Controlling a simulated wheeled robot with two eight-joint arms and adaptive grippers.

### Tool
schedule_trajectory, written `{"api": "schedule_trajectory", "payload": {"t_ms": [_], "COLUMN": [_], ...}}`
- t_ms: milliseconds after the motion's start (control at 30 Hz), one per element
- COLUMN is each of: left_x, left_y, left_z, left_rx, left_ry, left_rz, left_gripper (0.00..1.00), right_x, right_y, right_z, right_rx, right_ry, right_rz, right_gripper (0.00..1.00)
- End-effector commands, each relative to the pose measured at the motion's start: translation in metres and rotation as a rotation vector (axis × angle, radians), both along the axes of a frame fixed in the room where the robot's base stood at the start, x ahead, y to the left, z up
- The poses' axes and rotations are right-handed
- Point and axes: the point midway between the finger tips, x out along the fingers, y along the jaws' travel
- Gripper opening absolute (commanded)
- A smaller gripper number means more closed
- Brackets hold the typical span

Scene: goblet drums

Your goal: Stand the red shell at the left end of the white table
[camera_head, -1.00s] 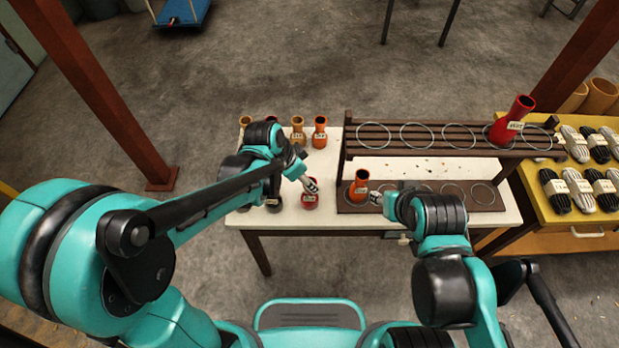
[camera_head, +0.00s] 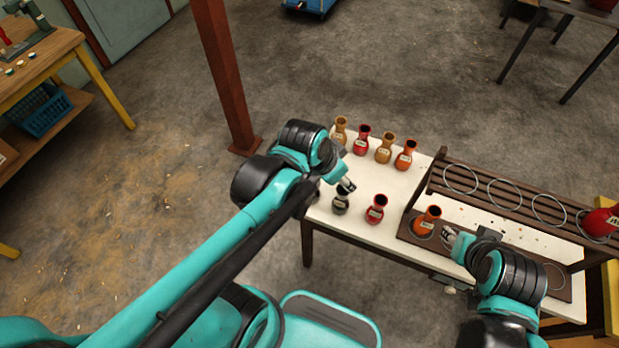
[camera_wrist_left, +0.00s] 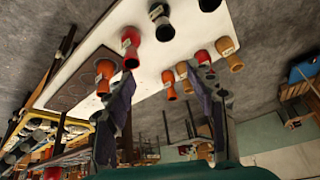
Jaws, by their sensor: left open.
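A red shell (camera_head: 376,209) stands upright near the front edge of the white table (camera_head: 330,219), left of the rack. Another red shell (camera_head: 362,140) stands in the back row, and a third (camera_head: 602,221) is on the rack's upper shelf at the right. My left gripper (camera_head: 347,186) is open and empty above the table's left part, close to a dark shell (camera_head: 341,203) and left of the front red shell. The left wrist view shows its spread fingers (camera_wrist_left: 165,100) with a red shell (camera_wrist_left: 131,47) beyond. My right gripper (camera_head: 448,235) is beside the orange shell; its fingers are too small to judge.
An orange shell (camera_head: 427,221) stands on the left end of the rack's lower board. Ochre shells (camera_head: 384,149) and another orange shell (camera_head: 405,155) share the back row. The slatted rack (camera_head: 510,200) with empty rings fills the right. A brown post (camera_head: 226,80) rises behind the table's left.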

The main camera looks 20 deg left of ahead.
Motion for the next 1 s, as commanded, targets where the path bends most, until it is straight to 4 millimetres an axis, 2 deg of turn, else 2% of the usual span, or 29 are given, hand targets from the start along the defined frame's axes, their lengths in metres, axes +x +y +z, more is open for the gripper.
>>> {"api": "schedule_trajectory", "payload": {"t_ms": [33, 100, 200, 333, 1000], "left_x": [-0.013, -0.025, -0.038, -0.049, -0.051], "left_y": [0.014, 0.030, 0.047, 0.059, 0.063], "left_z": [0.004, 0.008, 0.011, 0.012, 0.012], "left_rx": [-0.007, -0.024, -0.047, -0.070, -0.078], "left_ry": [-0.022, -0.054, -0.095, -0.131, -0.142], "left_rz": [0.084, 0.201, 0.329, 0.426, 0.458], "left_gripper": [0.55, 0.55, 0.55, 0.55, 0.55], "right_x": [0.000, 0.000, 0.000, 0.000, 0.000], "right_y": [0.000, 0.000, 0.000, 0.000, 0.000], "right_z": [0.000, 0.000, 0.000, 0.000, 0.000], "right_rx": [0.000, 0.000, 0.000, 0.000, 0.000], "right_ry": [0.000, 0.000, 0.000, 0.000, 0.000], "right_rz": [0.000, 0.000, 0.000, 0.000, 0.000], "right_gripper": [0.40, 0.40, 0.40, 0.40, 0.40]}}
